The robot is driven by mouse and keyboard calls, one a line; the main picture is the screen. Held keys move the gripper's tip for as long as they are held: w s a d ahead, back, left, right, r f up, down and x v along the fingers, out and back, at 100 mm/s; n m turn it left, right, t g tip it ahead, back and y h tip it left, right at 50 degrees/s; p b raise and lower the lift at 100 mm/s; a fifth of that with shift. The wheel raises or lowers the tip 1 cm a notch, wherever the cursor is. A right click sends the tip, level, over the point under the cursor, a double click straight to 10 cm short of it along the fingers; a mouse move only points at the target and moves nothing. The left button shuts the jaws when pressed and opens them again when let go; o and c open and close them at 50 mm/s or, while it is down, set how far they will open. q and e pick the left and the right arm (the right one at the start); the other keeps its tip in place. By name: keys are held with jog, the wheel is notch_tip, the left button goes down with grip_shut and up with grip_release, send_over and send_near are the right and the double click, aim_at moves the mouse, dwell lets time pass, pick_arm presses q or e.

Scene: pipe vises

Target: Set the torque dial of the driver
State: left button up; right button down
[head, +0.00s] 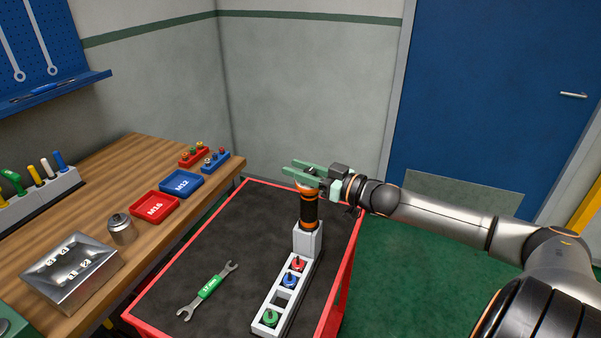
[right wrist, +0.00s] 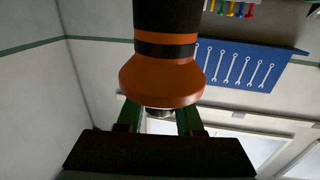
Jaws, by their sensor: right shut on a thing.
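The driver (head: 308,210) stands upright in the white holder block (head: 307,241) at the back of the cart. Its body is black with orange bands and a flared orange collar (right wrist: 162,82) near the top. My right gripper (head: 303,175) reaches in from the right, its green fingers level at the driver's top. Dial markings are not visible. My left gripper is not in view.
The white rack in front of the driver holds red (head: 298,264), blue (head: 289,280) and green (head: 271,318) pieces, with one empty slot. A green-handled wrench (head: 208,290) lies on the red-rimmed cart. The wooden bench (head: 130,160) at left holds trays, a metal box and a can.

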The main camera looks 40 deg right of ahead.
jog(key=n+g+y+b, duration=0.1)
jog(key=n+y+b, duration=0.1)
jog(key=y, duration=0.1)
jog(key=shift+a, duration=0.2)
jog(key=shift+s+a+n+g+y+b, duration=0.1)
jog(key=shift+n+g+y+b, duration=0.15)
jog(key=shift+n+g+y, duration=0.2)
jog(key=shift+s+a+n+g+y+b, duration=0.1)
jog(key=shift+n+g+y+b, duration=0.2)
jog(key=shift+y, duration=0.25)
jog(key=shift+s+a+n+g+y+b, duration=0.1)
jog(key=shift+s+a+n+g+y, duration=0.1)
jog(key=shift+n+g+y, duration=0.65)
jog(key=shift+s+a+n+g+y+b, duration=0.1)
jog(key=shift+a+n+g+y+b, duration=0.05)
jog(key=shift+n+g+y, duration=0.75)
jog(key=shift+s+a+n+g+y+b, duration=0.1)
jog(key=shift+s+a+n+g+y, duration=0.1)
jog(key=shift+n+g+y, duration=0.65)
jog(key=shift+g, duration=0.25)
jog(key=c, duration=0.5)
grip_release()
jog(key=shift+c, duration=0.2)
jog(key=shift+d, duration=0.1)
